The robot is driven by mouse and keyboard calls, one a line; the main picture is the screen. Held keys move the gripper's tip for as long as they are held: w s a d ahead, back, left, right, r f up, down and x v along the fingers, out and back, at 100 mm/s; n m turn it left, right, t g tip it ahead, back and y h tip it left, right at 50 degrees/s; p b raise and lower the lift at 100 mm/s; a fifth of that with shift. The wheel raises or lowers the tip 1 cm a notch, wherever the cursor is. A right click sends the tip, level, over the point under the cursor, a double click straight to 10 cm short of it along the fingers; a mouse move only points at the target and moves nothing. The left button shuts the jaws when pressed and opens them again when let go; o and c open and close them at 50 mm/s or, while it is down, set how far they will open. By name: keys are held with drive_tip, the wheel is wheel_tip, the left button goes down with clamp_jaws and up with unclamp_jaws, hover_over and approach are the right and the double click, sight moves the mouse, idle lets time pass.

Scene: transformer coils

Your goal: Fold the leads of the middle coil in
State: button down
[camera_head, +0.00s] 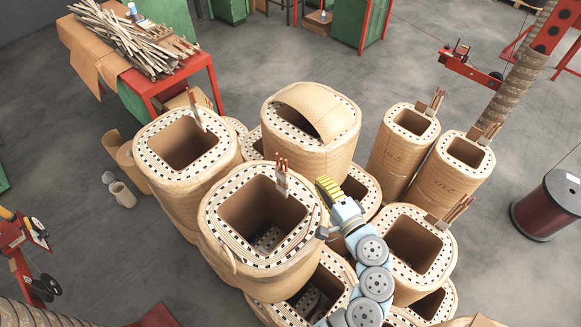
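The middle coil (223,250) is a large tan paper-wrapped coil with a square opening and a spotted top rim. Its leads (282,178) stand up from the far right part of the rim, with copper-coloured tips. My gripper (326,190), with yellow ribbed fingers, is just right of the leads, over or beside the coil's right rim. A gap shows between it and the leads. The fingers are seen from the side and overlap, so whether they are open or shut cannot be told.
Several other coils crowd around: one behind left (170,190) and two at the right (388,165) (447,185) have upright leads. A tall coil (310,155) behind has a folded strip across its top. A red table (188,78) holds sticks; a dark spool (545,215) stands right.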

sight(282, 177)
idle(0.3)
drive_tip(key=w+a+p, duration=0.4)
drive_tip(key=w+a, duration=0.1)
drive_tip(key=a, duration=0.2)
drive_tip(key=shift+w+a, duration=0.25)
drive_tip(key=shift+w, duration=0.15)
idle(0.6)
drive_tip(key=shift+s+f+b, duration=0.1)
drive_tip(key=shift+b, duration=0.6)
